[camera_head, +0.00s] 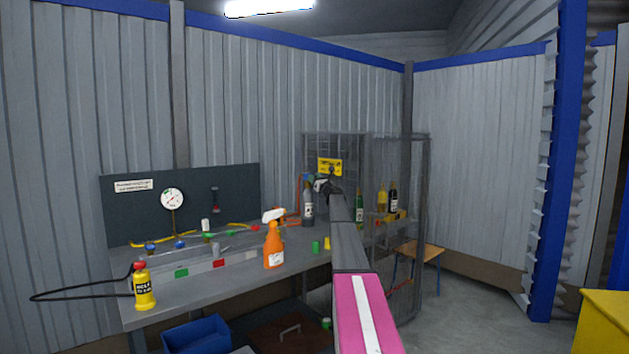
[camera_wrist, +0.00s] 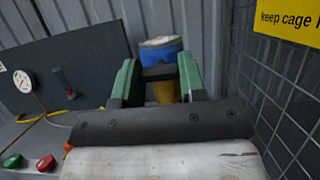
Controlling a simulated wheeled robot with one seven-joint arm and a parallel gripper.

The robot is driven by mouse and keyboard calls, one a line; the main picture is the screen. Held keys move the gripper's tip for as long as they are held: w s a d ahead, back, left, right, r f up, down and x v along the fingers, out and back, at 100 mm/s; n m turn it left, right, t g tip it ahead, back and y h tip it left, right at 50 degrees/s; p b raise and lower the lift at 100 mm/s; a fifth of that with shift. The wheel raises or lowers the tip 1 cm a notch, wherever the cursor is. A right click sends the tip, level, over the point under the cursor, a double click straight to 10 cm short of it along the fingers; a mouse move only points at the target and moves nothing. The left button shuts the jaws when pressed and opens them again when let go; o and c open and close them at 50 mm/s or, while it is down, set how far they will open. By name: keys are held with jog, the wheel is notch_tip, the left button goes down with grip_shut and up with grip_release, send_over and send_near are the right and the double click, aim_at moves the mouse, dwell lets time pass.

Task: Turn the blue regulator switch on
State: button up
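In the wrist view, a blue round part with a pale top (camera_wrist: 160,48) stands just beyond my fingertips; I take it for the blue regulator switch. A dark block (camera_wrist: 160,72) and a yellow part (camera_wrist: 166,92) show below it, between the fingers. My gripper (camera_wrist: 157,62) has its two green fingers apart, with the blue part lined up with the gap. I cannot tell whether they touch it. In the head view, my gripper (camera_head: 318,183) is at the cage's left side, above a grey bottle (camera_head: 308,210); the switch's setting is not readable there.
A wire cage (camera_head: 425,200) with a yellow sign (camera_head: 330,167) stands close on the right. The grey bench (camera_head: 205,290) holds an orange spray bottle (camera_head: 273,247), a yellow extinguisher (camera_head: 144,288) and small blue knobs (camera_head: 180,244). A dark panel with a gauge (camera_head: 172,199) is behind it.

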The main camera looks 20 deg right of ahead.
jog(key=shift+n, duration=0.4)
jog(key=shift+n+g+y, duration=0.55)
jog(key=shift+n+y, duration=0.4)
jog(key=shift+n, duration=0.95)
jog(key=shift+n+g+y, duration=0.55)
jog(key=shift+n+y, duration=0.4)
jog(key=shift+n, duration=0.95)
jog(key=o, duration=0.9)
jog(key=shift+o, duration=0.2)
jog(key=shift+d, duration=0.1)
jog(key=v, duration=1)
jog(key=shift+s+d, duration=0.2)
jog(key=shift+s, duration=0.1)
